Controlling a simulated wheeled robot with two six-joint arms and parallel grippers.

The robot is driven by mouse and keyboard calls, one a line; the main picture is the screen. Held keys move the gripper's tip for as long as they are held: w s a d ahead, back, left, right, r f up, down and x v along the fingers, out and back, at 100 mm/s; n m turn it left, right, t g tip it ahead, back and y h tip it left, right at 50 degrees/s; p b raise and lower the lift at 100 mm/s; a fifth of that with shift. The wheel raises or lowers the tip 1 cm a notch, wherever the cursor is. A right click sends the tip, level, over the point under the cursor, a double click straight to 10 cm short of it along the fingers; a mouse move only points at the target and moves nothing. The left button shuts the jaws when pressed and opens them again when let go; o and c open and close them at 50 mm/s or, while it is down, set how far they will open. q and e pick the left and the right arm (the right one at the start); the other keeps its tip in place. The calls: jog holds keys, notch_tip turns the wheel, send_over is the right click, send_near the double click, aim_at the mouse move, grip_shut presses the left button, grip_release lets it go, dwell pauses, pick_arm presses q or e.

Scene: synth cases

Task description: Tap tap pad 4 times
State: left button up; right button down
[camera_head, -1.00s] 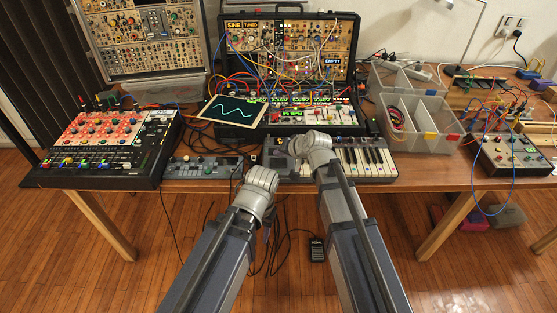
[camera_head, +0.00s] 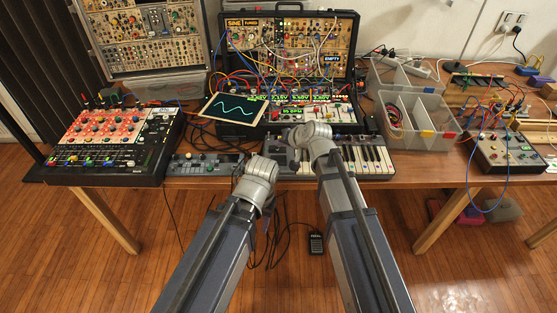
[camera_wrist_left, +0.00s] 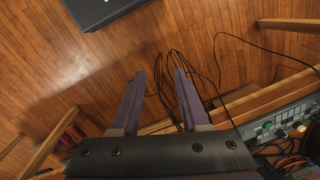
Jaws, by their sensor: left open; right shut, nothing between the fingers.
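I cannot single out the tap pad with certainty; it may be small or behind my right arm. The open synth case (camera_head: 243,70) stands at the middle back, with a row of small pads and knobs along its front. A small keyboard (camera_head: 372,160) lies in front of it. My left gripper (camera_head: 266,215) is lower, at the bench's front edge. In the left wrist view its fingers (camera_wrist_left: 160,78) are open and empty, pointing over the floor.
A red-and-black mixer (camera_head: 112,142) is at left, with a grey strip module (camera_head: 205,166) beside it. A tilted screen (camera_head: 232,108) shows a wave. Clear bins (camera_head: 425,128) and a wired box (camera_head: 505,152) are at right. Patch cables hang around the case.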

pick_arm(q)
grip_shut()
dwell(1.4)
